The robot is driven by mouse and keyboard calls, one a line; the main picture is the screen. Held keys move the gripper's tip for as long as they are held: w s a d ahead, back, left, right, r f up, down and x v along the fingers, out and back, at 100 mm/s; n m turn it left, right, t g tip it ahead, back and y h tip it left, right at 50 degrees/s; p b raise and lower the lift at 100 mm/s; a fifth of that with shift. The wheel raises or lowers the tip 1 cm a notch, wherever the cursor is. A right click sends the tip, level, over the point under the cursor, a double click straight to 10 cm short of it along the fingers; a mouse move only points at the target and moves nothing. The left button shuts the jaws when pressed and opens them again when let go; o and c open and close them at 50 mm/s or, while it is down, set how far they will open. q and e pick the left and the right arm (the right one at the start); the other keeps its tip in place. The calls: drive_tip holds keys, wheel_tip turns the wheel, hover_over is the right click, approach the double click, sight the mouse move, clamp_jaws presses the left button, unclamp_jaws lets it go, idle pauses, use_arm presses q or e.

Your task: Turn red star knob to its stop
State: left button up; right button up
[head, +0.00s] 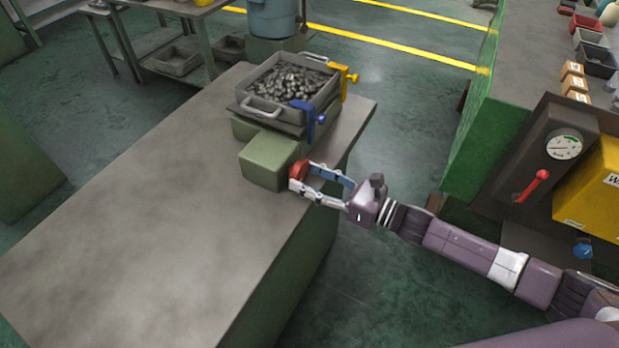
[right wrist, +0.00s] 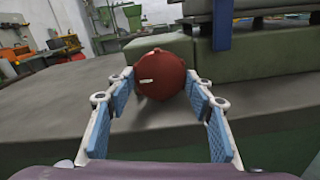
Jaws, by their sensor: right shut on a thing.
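The red knob (head: 298,170) sits on the near right side of a green block (head: 266,160) on the grey bench. In the right wrist view the knob (right wrist: 160,75) is round and dark red, with a short white mark left of its middle. My right gripper (head: 302,176) reaches in from the right and is shut on the knob. In the right wrist view its two fingers (right wrist: 160,84) stand on either side of the knob, their tips at its sides. My left gripper is not in view.
A metal tray of dark small parts (head: 246,105) stands behind the block, held by a blue clamp (head: 309,118) and a yellow clamp (head: 347,80). The front of the bench (head: 150,220) is clear. A panel with a gauge (head: 564,145) and red lever stands at right.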

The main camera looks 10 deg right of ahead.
drive_tip(key=m, duration=0.2)
drive_tip(key=shift+m, duration=1.6)
drive_tip(key=o, duration=1.2)
drive_tip(key=shift+c, duration=0.2)
